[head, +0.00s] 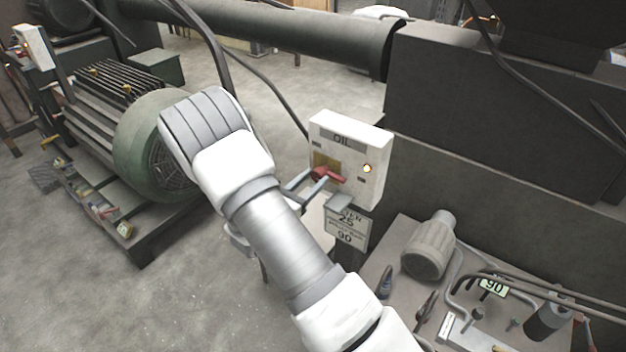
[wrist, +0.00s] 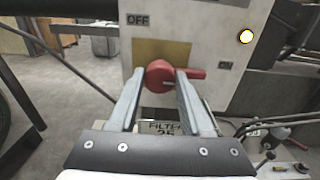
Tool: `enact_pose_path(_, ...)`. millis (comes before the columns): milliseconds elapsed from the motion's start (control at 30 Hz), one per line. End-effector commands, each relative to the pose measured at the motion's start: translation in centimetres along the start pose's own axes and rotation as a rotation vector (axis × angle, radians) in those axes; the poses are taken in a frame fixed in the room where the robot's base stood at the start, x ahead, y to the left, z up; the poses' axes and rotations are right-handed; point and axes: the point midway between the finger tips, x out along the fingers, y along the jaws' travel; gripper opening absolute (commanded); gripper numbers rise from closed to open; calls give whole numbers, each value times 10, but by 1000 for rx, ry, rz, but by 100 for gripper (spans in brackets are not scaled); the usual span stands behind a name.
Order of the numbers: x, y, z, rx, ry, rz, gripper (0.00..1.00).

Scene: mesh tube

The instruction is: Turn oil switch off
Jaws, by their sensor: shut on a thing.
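The oil switch box (head: 349,150) is white with an "OIL" label and stands in the middle of the head view. Its red knob (head: 329,174) sits on a yellow plate; in the wrist view the red knob (wrist: 172,77) has its handle pointing right, toward the ON label. The OFF label (wrist: 138,19) is at the upper left of the plate. A lamp (wrist: 245,36) glows on the box's right side. My gripper (wrist: 163,82) is shut on the red knob, one finger on each side of its round hub. In the head view, my wrist partly hides the gripper.
A filter sign (head: 346,228) hangs below the box. A green motor (head: 160,146) stands on a skid at the left. A bench with a small motor (head: 428,246) and pipes is at the lower right. A dark machine block (head: 490,110) is behind the box.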

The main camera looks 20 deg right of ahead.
Motion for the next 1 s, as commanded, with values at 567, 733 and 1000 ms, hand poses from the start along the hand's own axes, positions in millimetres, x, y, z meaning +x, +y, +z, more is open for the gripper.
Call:
enact_pose_path(567, -1, 1, 1, -79, 1, 2, 0)
enact_pose_path(733, -1, 1, 2, -194, 1, 2, 0)
enact_pose_path(1000, -1, 2, 2, -444, 1, 2, 0)
